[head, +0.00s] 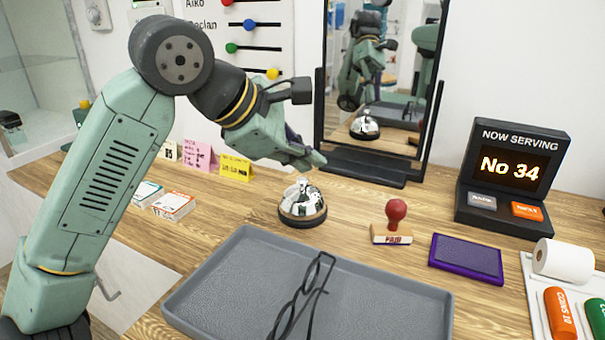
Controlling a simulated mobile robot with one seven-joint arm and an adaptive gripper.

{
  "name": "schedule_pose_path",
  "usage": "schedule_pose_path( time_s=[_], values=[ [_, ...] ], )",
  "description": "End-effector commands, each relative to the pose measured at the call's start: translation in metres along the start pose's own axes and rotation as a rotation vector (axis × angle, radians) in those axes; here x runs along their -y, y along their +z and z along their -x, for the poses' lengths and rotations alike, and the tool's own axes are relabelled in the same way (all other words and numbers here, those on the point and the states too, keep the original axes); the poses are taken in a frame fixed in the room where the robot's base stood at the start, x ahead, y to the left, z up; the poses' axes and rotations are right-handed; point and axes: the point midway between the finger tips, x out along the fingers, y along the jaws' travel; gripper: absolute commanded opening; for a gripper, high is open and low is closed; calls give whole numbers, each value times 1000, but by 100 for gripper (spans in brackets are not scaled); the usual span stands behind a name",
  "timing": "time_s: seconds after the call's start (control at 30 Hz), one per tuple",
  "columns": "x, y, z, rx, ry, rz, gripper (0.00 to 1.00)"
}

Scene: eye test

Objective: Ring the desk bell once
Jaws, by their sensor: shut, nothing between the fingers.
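The desk bell (302,207) is a shiny silver dome on a dark base. It stands upright on the wooden counter, behind the grey tray. My gripper (316,163) is shut and empty. It is above the bell, with its fingertips over the bell's top and slightly to the right. A small gap seems to show between the fingers and the bell's top button; I cannot tell exactly how far apart they are in depth. The mirror behind also reflects the bell.
A grey tray (205,300) with dark glasses (303,292) lies in front. A framed mirror (376,165) stands behind. Card stacks (173,205) and folded signs (236,168) are left.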

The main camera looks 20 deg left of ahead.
Motion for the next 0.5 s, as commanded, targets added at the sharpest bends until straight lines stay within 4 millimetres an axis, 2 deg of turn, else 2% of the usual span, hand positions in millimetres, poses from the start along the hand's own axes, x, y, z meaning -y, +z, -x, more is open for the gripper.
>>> schedule_pose_path(
  time_s=[0.33, 0.5],
  values=[
    [-1, 1, 1, 0, 0, 0, 0],
    [-7, 6, 9, 0, 1, 0, 0]
  ],
)
